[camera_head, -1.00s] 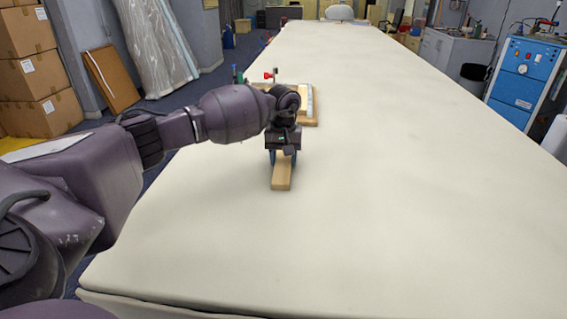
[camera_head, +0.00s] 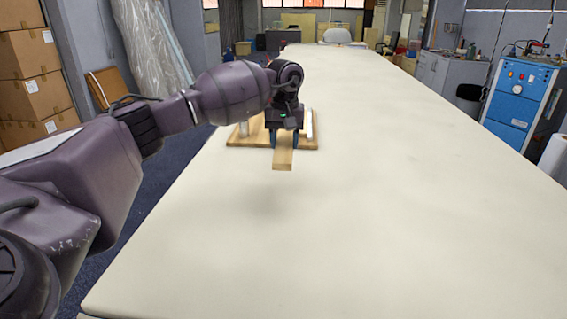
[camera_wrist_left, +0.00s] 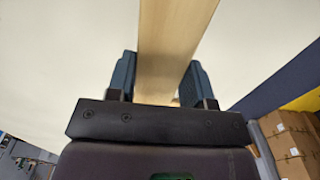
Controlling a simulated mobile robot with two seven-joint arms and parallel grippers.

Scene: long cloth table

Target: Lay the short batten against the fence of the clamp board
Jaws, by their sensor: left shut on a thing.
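The short batten (camera_head: 283,162) is a pale wooden bar held in my left gripper (camera_head: 283,140), its near end pointing toward me. In the left wrist view the batten (camera_wrist_left: 172,45) runs between the two dark blue fingers of the left gripper (camera_wrist_left: 160,80). It appears raised, with a soft shadow on the cloth below. The wooden clamp board (camera_head: 240,139) lies behind and partly under the gripper, mostly hidden by the arm. A light grey strip (camera_head: 309,124), perhaps the fence, stands along its right side. My right gripper is not in view.
The long cream cloth table (camera_head: 390,190) is clear to the right and in front. A pale upright piece (camera_head: 243,128) shows at the board's left. Cardboard boxes (camera_head: 32,75) and a blue cabinet (camera_head: 522,95) stand off the table.

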